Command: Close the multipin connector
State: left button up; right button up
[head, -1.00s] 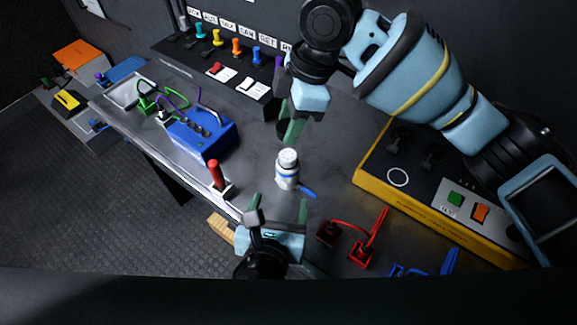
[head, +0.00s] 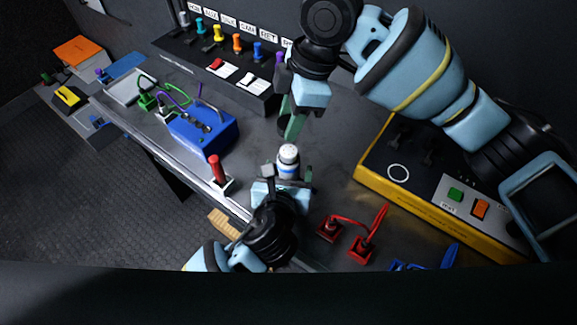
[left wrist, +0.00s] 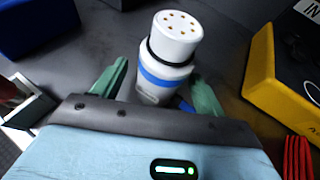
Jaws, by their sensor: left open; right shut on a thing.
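The white multipin connector half (head: 288,158) with a blue band stands upright on the desk. In the left wrist view the connector half (left wrist: 174,38) shows several gold pins on its top and a black ring below them. My left gripper (head: 288,173) is open with a finger on either side of its lower body. In the left wrist view my left gripper (left wrist: 157,88) shows both green fingers apart. My right gripper (head: 291,124) is shut on a dark round piece (head: 284,123), probably the mating half, above and behind the connector. That piece is mostly hidden by the fingers.
A blue box (head: 205,137) with cables stands to the left. A red-handled switch (head: 216,172) is near the front edge. Red plugs (head: 331,228) lie at front right, and a yellow-edged panel (head: 375,187) lies right. A switch row (head: 235,85) lines the back.

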pick_arm(q)
jog(key=shift+w+d+f, duration=0.1)
jog(key=shift+w+f, duration=0.15)
jog(key=shift+w, duration=0.4)
jog(key=c, duration=1.5)
jog(key=shift+o, duration=0.2)
pick_arm(e)
send_over(287, 151)
jog(key=shift+w+d+f, duration=0.1)
jog(key=shift+d+f, duration=0.1)
jog(key=shift+f, duration=1.05)
jog(key=shift+d+f, duration=0.15)
jog(key=shift+f, duration=1.1)
jog(key=shift+f, duration=0.1)
jog(key=shift+f, duration=0.75)
jog(key=shift+f, duration=0.55)
